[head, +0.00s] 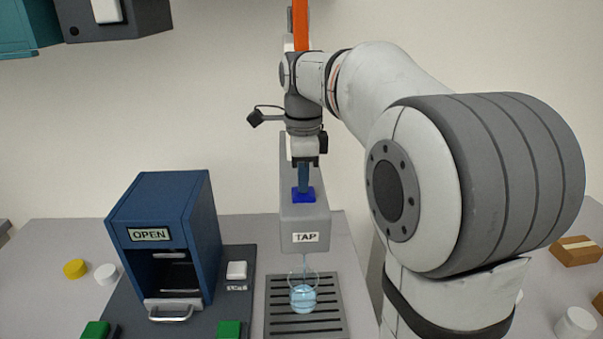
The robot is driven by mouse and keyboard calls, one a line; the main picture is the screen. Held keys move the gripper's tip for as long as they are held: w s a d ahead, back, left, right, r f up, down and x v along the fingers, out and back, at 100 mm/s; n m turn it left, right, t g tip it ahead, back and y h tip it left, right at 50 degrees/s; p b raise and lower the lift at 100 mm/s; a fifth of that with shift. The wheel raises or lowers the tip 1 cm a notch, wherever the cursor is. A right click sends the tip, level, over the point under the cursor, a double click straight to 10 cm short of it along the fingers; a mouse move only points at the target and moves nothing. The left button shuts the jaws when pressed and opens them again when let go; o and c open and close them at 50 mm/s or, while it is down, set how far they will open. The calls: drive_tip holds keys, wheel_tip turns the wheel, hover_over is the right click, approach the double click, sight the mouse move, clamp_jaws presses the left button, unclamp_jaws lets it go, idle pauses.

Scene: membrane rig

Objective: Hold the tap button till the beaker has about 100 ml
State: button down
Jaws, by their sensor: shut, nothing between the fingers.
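The tap (305,222) is a grey block labelled TAP, with a blue button (303,195) on its top. My gripper (304,188) is shut and points straight down, its fingertips at the blue button and seemingly touching it. A thin stream of water (304,264) runs from under the tap into the glass beaker (303,295). The beaker stands upright below the tap and holds light blue water in its lower part. Its graduation marks are too small to read.
The beaker stands on a slotted drip tray (275,316). To its left is a blue box (165,235) labelled OPEN, with a handle, on a dark base with green blocks (229,329). Yellow (75,268) and white (106,274) caps lie further left. A brown box (577,250) lies at right.

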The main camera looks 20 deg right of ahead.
wheel_tip(320, 180, up, 14)
drive_tip(key=p, duration=0.2)
drive_tip(key=shift+f, duration=0.1)
idle(0.3)
drive_tip(key=s+f+n+t+b, duration=0.1)
drive_tip(key=s+f+n+t, duration=0.2)
drive_tip(key=s+f+n, duration=1.7)
wheel_tip(320, 180, down, 4)
drive_tip(key=shift+a+r, duration=0.2)
drive_tip(key=shift+a, duration=0.2)
